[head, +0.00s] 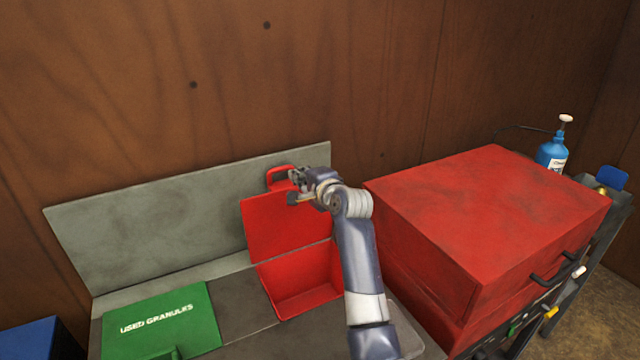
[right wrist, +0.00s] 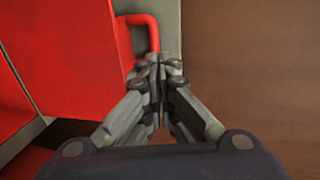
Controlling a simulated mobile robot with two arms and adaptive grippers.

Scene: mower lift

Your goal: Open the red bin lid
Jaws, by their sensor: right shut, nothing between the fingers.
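The red bin lid (head: 280,225) stands raised, leaning back toward the grey back panel, with its red handle (head: 279,174) at the top. The red bin (head: 305,291) below it is open and its inside shows. My right gripper (head: 294,197) is at the lid's upper right, close to the handle. In the right wrist view the fingers (right wrist: 158,62) are shut and empty, just beside the handle (right wrist: 149,30); I cannot tell whether they touch it. The lid (right wrist: 68,55) fills the left of that view. My left gripper is not in view.
A green lid marked "USED GRANULES" (head: 160,322) lies closed at the left. The grey back panel (head: 150,225) rises behind the bins. A large red tool chest (head: 490,225) stands close on the right, with a blue bottle (head: 551,153) behind it.

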